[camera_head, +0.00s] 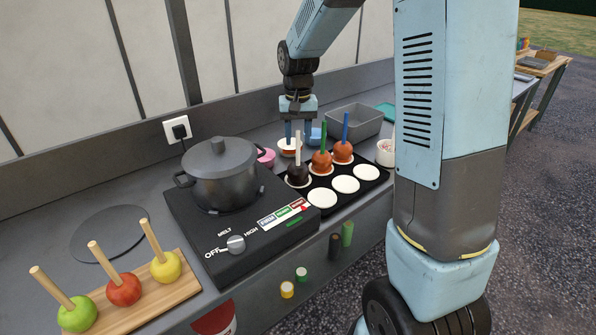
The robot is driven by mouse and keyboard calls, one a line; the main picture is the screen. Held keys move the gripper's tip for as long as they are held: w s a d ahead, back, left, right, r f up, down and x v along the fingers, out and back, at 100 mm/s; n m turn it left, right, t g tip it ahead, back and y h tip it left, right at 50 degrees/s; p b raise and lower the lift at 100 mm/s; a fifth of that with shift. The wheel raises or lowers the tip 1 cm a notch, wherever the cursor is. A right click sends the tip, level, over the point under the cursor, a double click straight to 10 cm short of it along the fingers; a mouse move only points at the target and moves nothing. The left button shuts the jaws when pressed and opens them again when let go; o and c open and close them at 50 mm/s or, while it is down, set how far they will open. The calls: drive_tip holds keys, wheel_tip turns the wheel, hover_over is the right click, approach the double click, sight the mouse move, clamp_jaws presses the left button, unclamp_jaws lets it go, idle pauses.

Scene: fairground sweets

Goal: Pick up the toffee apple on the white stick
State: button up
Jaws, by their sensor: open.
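The toffee apple on the white stick (298,174) is dark brown and stands upright on a white disc at the back left of the black tray (345,196). An orange-brown toffee apple on a green stick (321,163) and another on a blue stick (343,151) stand to its right. My gripper (299,139) points down with its two fingers apart and nothing seen between them except the white stick's upper part in line of sight. I cannot tell whether the fingers are around the stick or behind it.
A lidded pot (222,175) stands on a black hotplate (240,247) left of the tray. A small bowl (289,148), a pink item (266,156) and a grey bin (352,121) lie behind. A wooden board (150,302) holds three apples at the front left. A white cup (385,151) stands right.

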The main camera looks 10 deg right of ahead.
hover_over(298, 166)
drive_tip(key=shift+w+f, duration=0.15)
drive_tip(key=shift+f, duration=0.95)
drive_tip(key=shift+w+f, duration=0.15)
drive_tip(key=shift+f, duration=0.95)
drive_tip(key=shift+c, duration=0.4)
clamp_jaws()
